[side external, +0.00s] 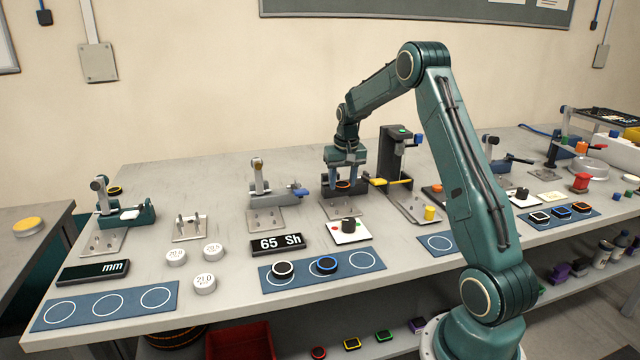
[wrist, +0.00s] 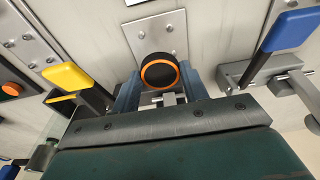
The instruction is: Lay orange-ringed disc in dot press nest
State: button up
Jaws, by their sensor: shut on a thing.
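The orange-ringed disc (side external: 343,184) is black with an orange band. It shows between my gripper's fingers, and its dark face shows in the wrist view (wrist: 159,72). My gripper (side external: 343,182) points down and is shut on the disc, with a finger at each side in the wrist view (wrist: 160,84). The disc is at or just above a dark block (side external: 330,191) behind a metal plate (side external: 343,208). Whether it touches the block is hidden. I cannot tell for sure which fixture is the dot press nest.
A blue-handled clamp (side external: 299,191) stands on the left. In front are a black-knobbed box (side external: 349,230), a "65 Sh" display (side external: 278,243) and a blue mat (side external: 372,277) with two discs.

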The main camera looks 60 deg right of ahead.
aim_at(341, 209)
jog(key=shift+f, duration=3.25)
jog(key=shift+f, duration=0.15)
jog(key=o, duration=1.1)
jog(key=shift+c, duration=0.2)
jog(key=r, duration=0.4)
jog(key=s+a+r, duration=0.1)
jog(key=r, duration=0.7)
jog(key=shift+s+a+r, duration=0.1)
jog(key=shift+s+a, duration=0.05)
jog(key=shift+a, duration=0.1)
